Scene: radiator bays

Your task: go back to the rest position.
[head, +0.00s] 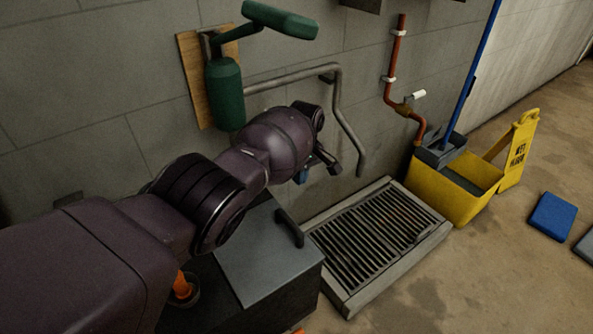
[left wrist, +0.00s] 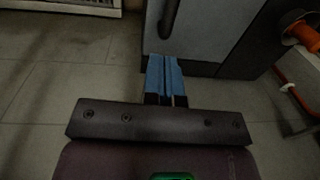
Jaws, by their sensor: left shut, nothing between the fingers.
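My left arm reaches in from the left of the head view. My left gripper (head: 322,165) is in front of the grey wall, above the near left side of the floor grate and near the bent grey pipe. In the left wrist view its blue fingers (left wrist: 165,82) are together with nothing between them. My right gripper shows in neither view.
A grey cabinet (head: 262,262) with a black handle stands below my arm; it also shows in the left wrist view (left wrist: 215,35). A floor grate (head: 372,237), yellow mop bucket (head: 448,185), wet floor sign (head: 519,150) and green wall device (head: 226,95) are nearby.

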